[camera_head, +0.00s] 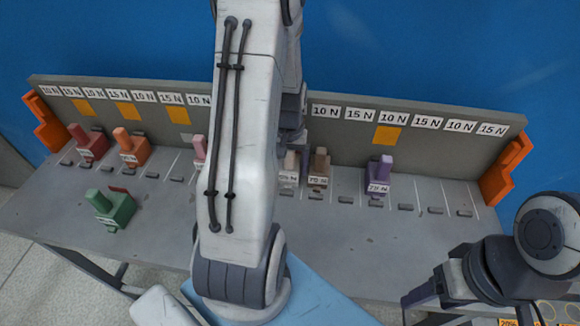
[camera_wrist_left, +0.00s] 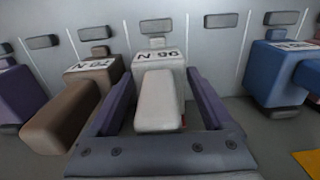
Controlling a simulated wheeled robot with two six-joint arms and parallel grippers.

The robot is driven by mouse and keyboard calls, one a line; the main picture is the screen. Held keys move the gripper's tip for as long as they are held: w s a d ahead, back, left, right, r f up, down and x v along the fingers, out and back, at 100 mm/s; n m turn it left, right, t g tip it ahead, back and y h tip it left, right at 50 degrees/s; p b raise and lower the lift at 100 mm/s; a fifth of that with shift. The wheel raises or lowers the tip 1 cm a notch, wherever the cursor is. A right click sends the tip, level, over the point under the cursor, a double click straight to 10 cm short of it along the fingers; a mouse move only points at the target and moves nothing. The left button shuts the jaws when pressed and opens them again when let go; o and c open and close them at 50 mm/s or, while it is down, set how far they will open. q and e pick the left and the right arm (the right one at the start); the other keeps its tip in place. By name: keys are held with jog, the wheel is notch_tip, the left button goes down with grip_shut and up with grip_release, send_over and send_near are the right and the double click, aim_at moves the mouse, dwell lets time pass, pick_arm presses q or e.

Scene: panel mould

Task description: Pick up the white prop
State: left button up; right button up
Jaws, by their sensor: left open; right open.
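The white prop (camera_wrist_left: 158,98) stands in the middle of the left wrist view, with a labelled base and a pale handle. My left gripper (camera_wrist_left: 162,105) is open, with one dark finger on each side of the handle. I cannot tell whether either finger touches it. In the head view the white prop (camera_head: 289,168) shows just right of my left arm, which hides part of the row; the left fingertips are hard to make out there. My right gripper (camera_head: 424,293) is partly seen at the lower right, open and away from the props.
A brown prop (camera_head: 319,168) stands close beside the white one; a purple prop (camera_head: 379,174) is further right. A blue prop (camera_wrist_left: 272,74) shows in the wrist view. Red (camera_head: 88,143), orange (camera_head: 131,147) and green (camera_head: 112,208) props are left. A labelled grey panel (camera_head: 345,140) stands behind.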

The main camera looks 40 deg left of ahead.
pick_arm(q)
grip_shut()
jog(key=shift+r, duration=0.1)
